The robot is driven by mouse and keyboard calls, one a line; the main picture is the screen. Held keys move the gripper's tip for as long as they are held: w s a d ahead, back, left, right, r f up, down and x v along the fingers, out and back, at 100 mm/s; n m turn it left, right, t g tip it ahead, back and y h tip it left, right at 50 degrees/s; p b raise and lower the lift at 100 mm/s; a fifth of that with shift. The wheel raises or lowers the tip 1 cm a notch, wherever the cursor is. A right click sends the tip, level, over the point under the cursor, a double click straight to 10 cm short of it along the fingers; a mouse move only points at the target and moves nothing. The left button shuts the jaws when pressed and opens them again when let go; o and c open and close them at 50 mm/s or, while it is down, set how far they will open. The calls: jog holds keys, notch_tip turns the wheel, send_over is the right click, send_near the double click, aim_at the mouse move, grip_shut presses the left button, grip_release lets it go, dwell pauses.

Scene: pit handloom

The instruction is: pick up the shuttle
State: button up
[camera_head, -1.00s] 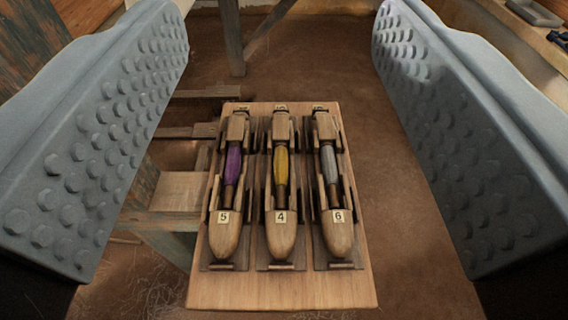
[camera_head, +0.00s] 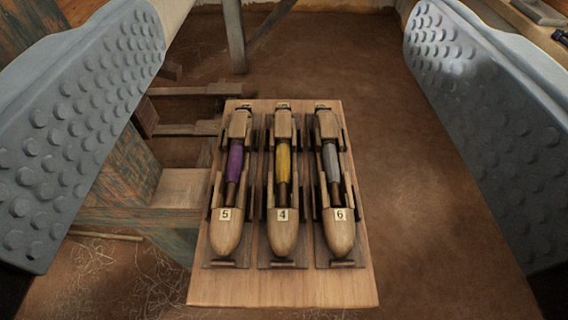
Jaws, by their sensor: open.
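Three wooden shuttles lie side by side in dark holders on a small wooden board (camera_head: 285,290). The left shuttle (camera_head: 228,232) is marked 5 and carries purple yarn. The middle shuttle (camera_head: 282,234) is marked 4 and carries yellow yarn. The right shuttle (camera_head: 339,232) is marked 6 and carries grey yarn. My gripper (camera_head: 285,130) is wide open and empty. Its grey studded fingers stand at the left and right of the picture, apart from the shuttles, with the board between them in view.
A worn wooden frame (camera_head: 125,180) stands to the left of the board. A wooden post (camera_head: 234,35) rises behind it. A pale ledge with tools (camera_head: 540,12) is at the upper right. Brown floor lies open to the right of the board.

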jog(key=w+f+g, duration=0.6)
jog(key=w+f, duration=0.1)
jog(key=w, duration=0.3)
jog(key=g, duration=1.1)
send_over(283, 182)
notch_tip(283, 182, down, 23)
jog(key=shift+w+d+f, duration=0.1)
jog(key=shift+f, duration=2.55)
jog(key=c, duration=1.2)
